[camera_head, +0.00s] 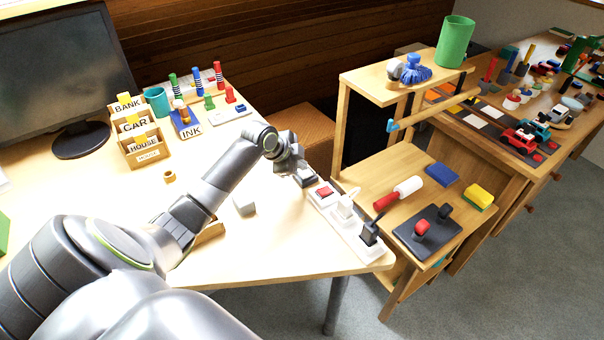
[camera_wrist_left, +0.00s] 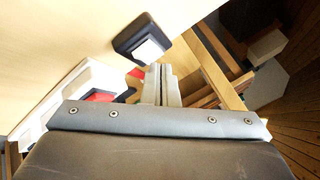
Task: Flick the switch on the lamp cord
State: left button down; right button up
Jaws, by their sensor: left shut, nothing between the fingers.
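The cord switch looks like a small dark box with a pale rocker (camera_wrist_left: 145,42) in the left wrist view, on the light wooden table. In the head view a dark box that seems to be it (camera_head: 306,179) lies just past my left gripper (camera_head: 298,166), beside the power strip. My left gripper's fingers (camera_wrist_left: 162,84) are shut and empty, with their tips close to the switch box. I cannot tell whether they touch it. The cord and the lamp cannot be made out. My right gripper is not in view.
A white power strip (camera_head: 353,232) with a red switch (camera_head: 322,192) and plugs runs along the table's right edge. A pale block (camera_head: 244,205) stands near my left forearm. Labelled card boxes (camera_head: 138,131) and a monitor (camera_head: 62,65) are at the back left. A wooden shelf unit (camera_head: 365,165) stands right.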

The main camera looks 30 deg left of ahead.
aim_at(302, 174)
pick_arm(q)
jog(key=shift+f, duration=0.15)
dwell(0.3)
jog(key=shift+s+f, duration=0.1)
jog(key=shift+f, duration=0.2)
jog(key=shift+f, duration=0.3)
dwell(0.6)
jog(key=shift+r+p, duration=0.7)
jog(key=shift+r, duration=0.1)
jog(key=r+p, duration=0.4)
jog(key=r, duration=0.1)
jog(key=shift+w+d+p, duration=0.1)
jog(key=shift+w+p, duration=0.2)
jog(key=shift+w, duration=0.1)
